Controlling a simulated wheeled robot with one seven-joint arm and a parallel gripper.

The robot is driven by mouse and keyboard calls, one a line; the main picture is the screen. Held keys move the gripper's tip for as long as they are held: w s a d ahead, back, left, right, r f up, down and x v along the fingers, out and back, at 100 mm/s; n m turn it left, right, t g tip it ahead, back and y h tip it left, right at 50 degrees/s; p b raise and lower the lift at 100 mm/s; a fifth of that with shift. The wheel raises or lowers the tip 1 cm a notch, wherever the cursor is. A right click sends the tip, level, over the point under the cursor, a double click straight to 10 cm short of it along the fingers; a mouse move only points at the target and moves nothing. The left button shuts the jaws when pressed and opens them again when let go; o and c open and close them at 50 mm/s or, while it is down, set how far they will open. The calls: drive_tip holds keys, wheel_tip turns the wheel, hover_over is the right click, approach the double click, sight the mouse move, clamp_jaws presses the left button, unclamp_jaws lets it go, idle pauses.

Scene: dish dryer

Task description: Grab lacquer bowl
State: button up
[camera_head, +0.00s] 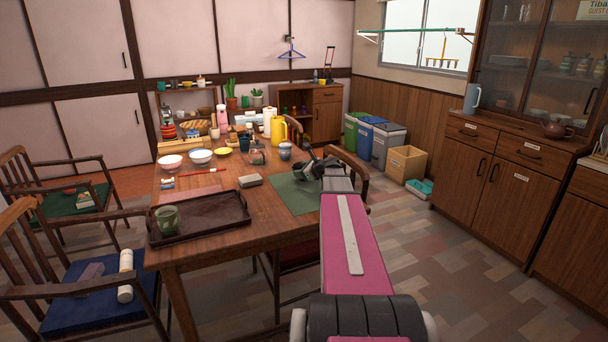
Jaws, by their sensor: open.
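My arm reaches forward over the right side of the wooden table (240,232). My dark gripper (309,164) is at its far end, above or beside a green mat (292,193). The gripper is open, though its fingers are small and hard to make out here. I cannot pick out a lacquer bowl for certain; the gripper and arm hide part of the mat. A reddish-pink and white bowl (171,162) and a white and blue bowl (201,157) stand on the table to the left, well apart from the gripper. A small yellow dish (223,151) is beside them.
A dark tray (200,222) with a green mug (167,219) lies at the front left of the table. Chairs surround the table; open floor lies to the right.

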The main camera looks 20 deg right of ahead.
drive_tip(key=shift+w+a+f, duration=0.15)
drive_tip(key=shift+w, duration=0.3)
clamp_jaws()
